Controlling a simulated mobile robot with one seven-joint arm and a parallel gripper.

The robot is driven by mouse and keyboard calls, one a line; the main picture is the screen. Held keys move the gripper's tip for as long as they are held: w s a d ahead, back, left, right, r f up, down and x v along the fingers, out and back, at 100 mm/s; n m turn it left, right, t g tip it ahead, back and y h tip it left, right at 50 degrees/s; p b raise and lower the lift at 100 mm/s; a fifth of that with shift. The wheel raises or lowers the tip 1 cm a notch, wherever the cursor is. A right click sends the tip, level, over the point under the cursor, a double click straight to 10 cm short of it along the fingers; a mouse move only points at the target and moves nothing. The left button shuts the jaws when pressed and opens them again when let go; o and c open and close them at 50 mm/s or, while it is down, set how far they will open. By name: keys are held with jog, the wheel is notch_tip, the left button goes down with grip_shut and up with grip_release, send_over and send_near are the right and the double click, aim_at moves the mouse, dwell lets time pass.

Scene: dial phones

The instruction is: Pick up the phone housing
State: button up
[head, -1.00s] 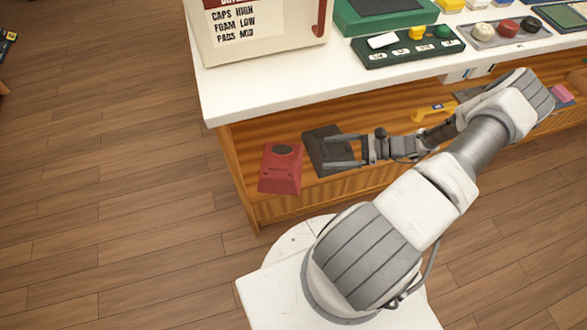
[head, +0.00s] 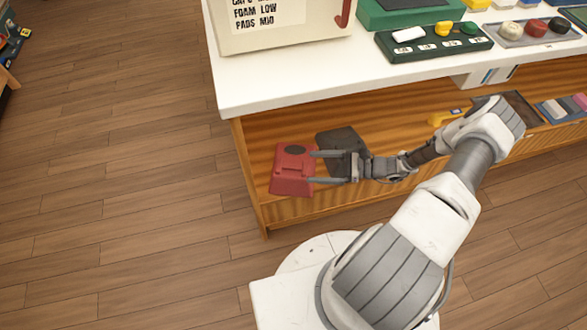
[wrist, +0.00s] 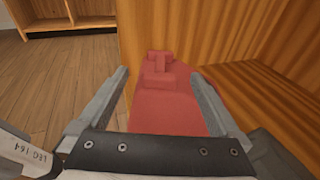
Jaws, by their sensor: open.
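The phone housing (head: 291,172) is a red, wedge-shaped body with a dark round patch on top. It sits at the left end of the wooden shelf under the white counter. In the wrist view the red housing (wrist: 168,108) lies between and ahead of the two fingers, with its raised cradle part at the far end. My gripper (head: 312,168) is open, with its fingertips at the right side of the housing in the head view. In the wrist view my gripper (wrist: 160,85) has one finger on each side of the housing. I cannot tell whether either finger touches it.
A dark grey plate-like piece (head: 341,143) lies on the shelf just right of the housing, partly behind my gripper. The white counter (head: 300,88) overhangs the shelf. A yellow item (head: 445,116) lies farther right. Open wooden floor (head: 110,180) is at the left.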

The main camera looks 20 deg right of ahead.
aim_at(301, 167)
jog(key=x, duration=0.3)
jog(key=b+x, duration=0.1)
jog(key=x, duration=0.1)
jog(key=b+x, duration=0.1)
jog(key=x, duration=0.1)
jog(key=shift+f, duration=0.35)
jog(key=shift+w+a, duration=0.3)
jog(key=shift+a, duration=0.1)
grip_shut()
